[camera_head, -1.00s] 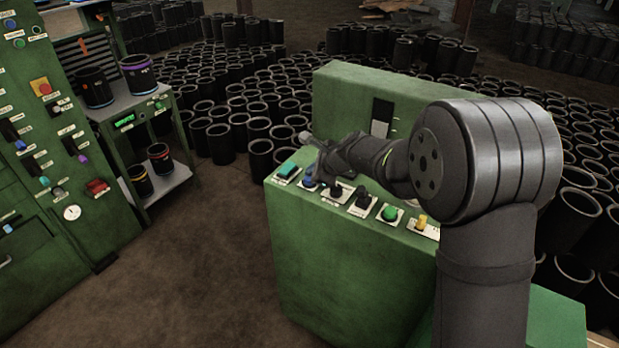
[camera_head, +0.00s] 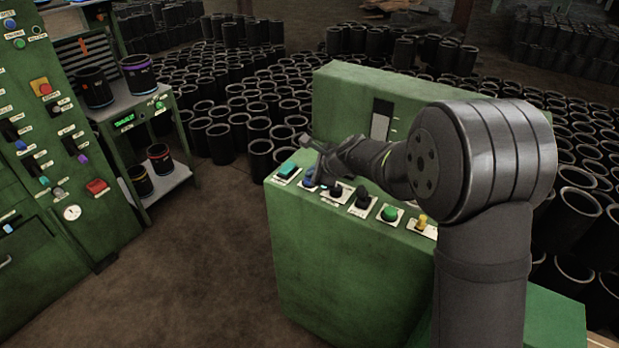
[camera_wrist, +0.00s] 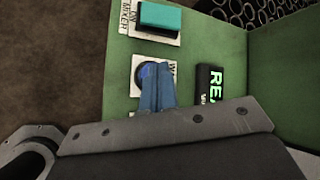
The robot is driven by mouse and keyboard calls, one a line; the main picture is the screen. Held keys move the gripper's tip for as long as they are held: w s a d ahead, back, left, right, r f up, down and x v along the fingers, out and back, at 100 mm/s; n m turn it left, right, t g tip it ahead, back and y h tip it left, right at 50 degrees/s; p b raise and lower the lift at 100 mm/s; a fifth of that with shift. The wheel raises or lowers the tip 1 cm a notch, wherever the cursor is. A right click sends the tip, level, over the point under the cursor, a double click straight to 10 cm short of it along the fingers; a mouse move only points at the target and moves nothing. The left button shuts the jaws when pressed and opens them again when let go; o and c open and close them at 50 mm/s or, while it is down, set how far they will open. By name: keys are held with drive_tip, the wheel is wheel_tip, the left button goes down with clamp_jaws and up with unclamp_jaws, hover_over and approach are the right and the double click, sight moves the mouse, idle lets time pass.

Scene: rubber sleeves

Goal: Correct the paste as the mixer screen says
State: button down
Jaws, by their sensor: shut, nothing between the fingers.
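The mixer panel is the green console (camera_head: 330,235) in front of me. A teal rocker switch (camera_head: 287,171) is at its left end; it also shows in the wrist view (camera_wrist: 159,15), beside a label reading "MIXER ON". A round blue control (camera_head: 308,180) is next to it, with a label starting "W", mostly covered. My gripper (camera_wrist: 157,72) is shut and empty, its fingertips over the blue control (camera_wrist: 143,72); contact cannot be told. A small black screen (camera_wrist: 209,84) shows green text starting "REA"; the rest is hidden.
Right along the console are dark knobs (camera_head: 361,199), a green button (camera_head: 389,214) and a yellow control (camera_head: 422,220). A dark and pale gauge (camera_head: 380,126) is on the upright back. A cart (camera_head: 122,107) with black sleeves stands left. Many sleeves fill the floor behind.

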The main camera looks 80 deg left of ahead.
drive_tip(key=shift+r, duration=0.85)
drive_tip(key=shift+r, duration=2.5)
drive_tip(key=shift+f, duration=0.15)
wheel_tip(320, 180, up, 4)
drive_tip(key=shift+r, duration=0.1)
